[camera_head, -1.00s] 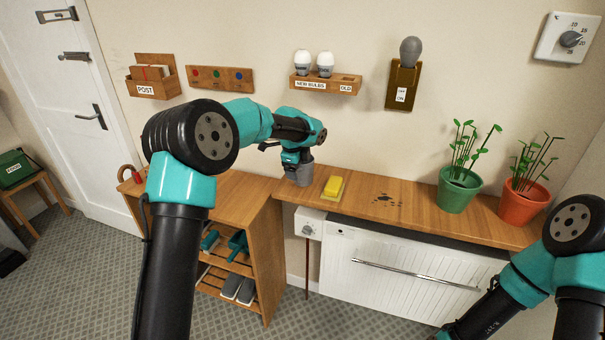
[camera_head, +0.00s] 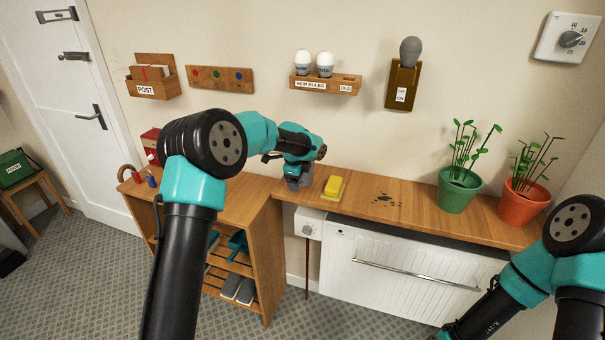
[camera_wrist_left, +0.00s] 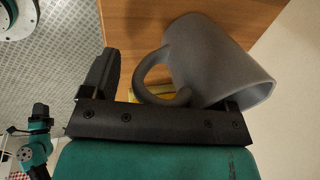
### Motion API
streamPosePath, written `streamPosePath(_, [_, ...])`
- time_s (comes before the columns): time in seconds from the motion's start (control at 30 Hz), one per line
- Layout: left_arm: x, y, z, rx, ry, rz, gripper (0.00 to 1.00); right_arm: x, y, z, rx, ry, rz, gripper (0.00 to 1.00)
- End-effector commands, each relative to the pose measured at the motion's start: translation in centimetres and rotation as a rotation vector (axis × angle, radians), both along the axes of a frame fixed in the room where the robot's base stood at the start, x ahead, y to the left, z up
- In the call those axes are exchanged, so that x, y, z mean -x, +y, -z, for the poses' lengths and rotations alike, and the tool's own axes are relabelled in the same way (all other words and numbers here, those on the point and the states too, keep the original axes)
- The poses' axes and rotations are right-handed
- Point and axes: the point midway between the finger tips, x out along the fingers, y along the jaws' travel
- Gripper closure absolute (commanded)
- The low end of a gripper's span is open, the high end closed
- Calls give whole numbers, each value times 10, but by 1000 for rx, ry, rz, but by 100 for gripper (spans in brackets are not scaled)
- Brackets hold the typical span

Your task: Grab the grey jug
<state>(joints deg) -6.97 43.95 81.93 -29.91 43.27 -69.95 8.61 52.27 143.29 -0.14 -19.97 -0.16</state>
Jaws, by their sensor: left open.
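The grey jug (camera_wrist_left: 205,62) fills the upper middle of the left wrist view, its mouth at the right and its handle (camera_wrist_left: 150,78) at the left. In the head view only a little of the jug (camera_head: 302,182) shows on the wooden shelf, mostly hidden by my left gripper (camera_head: 296,176). My left gripper (camera_wrist_left: 165,90) is open. One finger stands left of the handle; the other is mostly hidden at the jug's rim, and I cannot tell whether it is inside. The handle lies between the fingers. My right arm enters at the lower right; its gripper is out of view.
A yellow sponge (camera_head: 334,187) lies just right of the jug. Green (camera_head: 459,192) and orange (camera_head: 521,201) plant pots stand farther right on the shelf (camera_head: 410,212). A bulb rack (camera_head: 325,84) hangs on the wall above. The shelf between sponge and pots is clear apart from dark crumbs.

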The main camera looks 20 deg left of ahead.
Motion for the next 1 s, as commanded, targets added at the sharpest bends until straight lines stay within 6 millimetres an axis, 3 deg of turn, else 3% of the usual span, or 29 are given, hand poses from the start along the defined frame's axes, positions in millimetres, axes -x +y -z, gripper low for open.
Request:
streamPosePath(0.1, [0, 0, 0, 0, 0, 0, 22, 0, 0, 0, 0, 0, 0, 57])
streamPosePath(0.77, [0, 0, 0, 0, 0, 0, 85, 0, 0, 0, 0, 0, 0, 57])
streamPosePath(1.0, [0, 0, -1, 0, -2, 0, 85, 0, 0, 0, 0, 0, 0, 57])
